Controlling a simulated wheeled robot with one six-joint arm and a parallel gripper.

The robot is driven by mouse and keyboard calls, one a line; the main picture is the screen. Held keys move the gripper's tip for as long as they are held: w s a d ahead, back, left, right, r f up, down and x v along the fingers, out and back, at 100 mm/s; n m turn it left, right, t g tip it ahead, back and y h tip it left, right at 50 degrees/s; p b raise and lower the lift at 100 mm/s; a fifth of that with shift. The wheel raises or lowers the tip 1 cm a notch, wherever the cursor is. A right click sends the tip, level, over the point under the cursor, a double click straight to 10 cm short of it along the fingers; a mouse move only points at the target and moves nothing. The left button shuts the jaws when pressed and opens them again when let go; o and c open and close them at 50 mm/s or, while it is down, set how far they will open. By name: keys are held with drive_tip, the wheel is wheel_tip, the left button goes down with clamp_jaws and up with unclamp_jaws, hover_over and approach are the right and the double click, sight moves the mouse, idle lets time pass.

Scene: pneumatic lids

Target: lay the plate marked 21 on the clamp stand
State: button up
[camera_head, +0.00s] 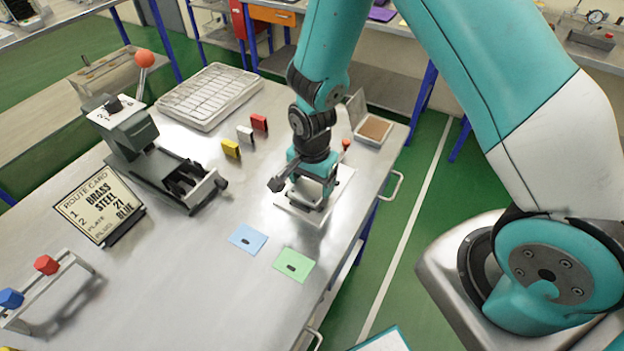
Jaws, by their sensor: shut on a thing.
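My gripper (312,197) points down at the right part of the metal table. It is shut on a pale part that it mostly hides, just over a white square base (342,181); I cannot read a mark there or tell if they touch. A white plate (115,108) with a black knob lies tilted on a grey device at the left; its marks are too small to read surely. A grey vise-like fixture (183,183) stands in front of that device. I cannot tell for certain which thing is the clamp stand.
A route card (98,207) reads brass, steel, plate 21, plug blue. A rack holds red (46,265) and blue (11,298) plugs. A blue card (248,238) and a green card (295,265) lie in front. Yellow, white and red blocks (259,122) and a partitioned tray (211,96) stand behind.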

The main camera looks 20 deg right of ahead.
drive_tip(key=shift+f, duration=0.35)
idle(0.3)
drive_tip(key=o, duration=1.1)
drive_tip(key=shift+r, duration=0.2)
drive_tip(key=shift+r+p, duration=2.6)
drive_tip(key=shift+r, duration=0.8)
wheel_tip(320, 180, up, 17)
drive_tip(key=b, duration=0.3)
drive_tip(key=shift+r, duration=0.2)
drive_tip(key=shift+s, duration=0.1)
